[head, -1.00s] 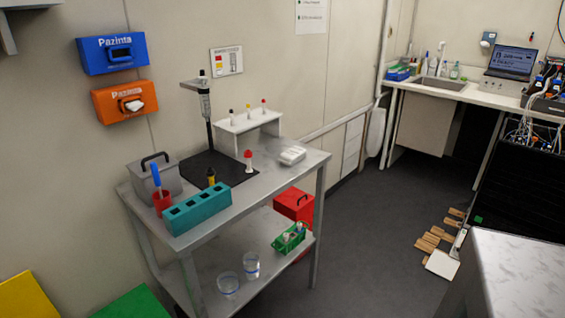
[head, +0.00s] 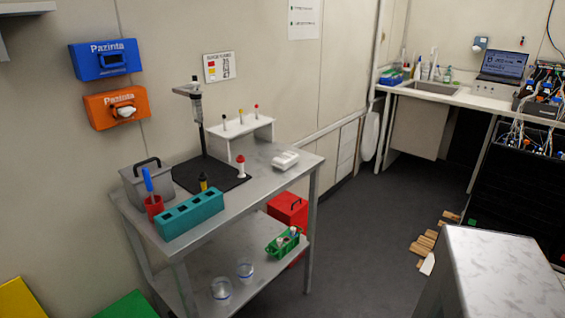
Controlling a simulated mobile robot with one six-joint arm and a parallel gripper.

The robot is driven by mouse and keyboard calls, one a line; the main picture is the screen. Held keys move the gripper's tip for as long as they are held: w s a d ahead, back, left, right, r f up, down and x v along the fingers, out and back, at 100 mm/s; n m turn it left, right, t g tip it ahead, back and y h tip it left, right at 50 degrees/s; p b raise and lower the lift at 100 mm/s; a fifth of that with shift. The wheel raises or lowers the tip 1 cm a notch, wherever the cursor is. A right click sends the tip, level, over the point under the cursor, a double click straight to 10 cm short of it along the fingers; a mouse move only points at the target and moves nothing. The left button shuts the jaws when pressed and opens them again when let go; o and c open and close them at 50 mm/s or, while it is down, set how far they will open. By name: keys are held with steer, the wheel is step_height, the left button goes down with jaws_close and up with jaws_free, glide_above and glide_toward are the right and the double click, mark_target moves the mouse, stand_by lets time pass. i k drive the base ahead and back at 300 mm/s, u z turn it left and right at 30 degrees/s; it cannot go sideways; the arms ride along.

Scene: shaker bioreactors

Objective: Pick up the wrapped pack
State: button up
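A small white pack (head: 285,160), which looks like the wrapped pack, lies on the top of a grey metal cart (head: 262,188) at its right end. It lies flat near the back edge, with nothing on top of it. Its wrapping is too small to make out. My gripper is not in view.
Near the pack are a red-capped tube (head: 241,167), a white rack (head: 238,134) of capped tubes, a black stand (head: 201,125), a teal block (head: 189,214) and a grey box (head: 146,183). A pale counter (head: 500,268) stands at right. Dark floor (head: 360,230) lies clear between.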

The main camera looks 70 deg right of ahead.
mark_target(284, 161)
steer(key=u, duration=0.05)
steer(key=k, duration=2)
steer(key=z, duration=0.65)
steer(key=i, duration=1.05)
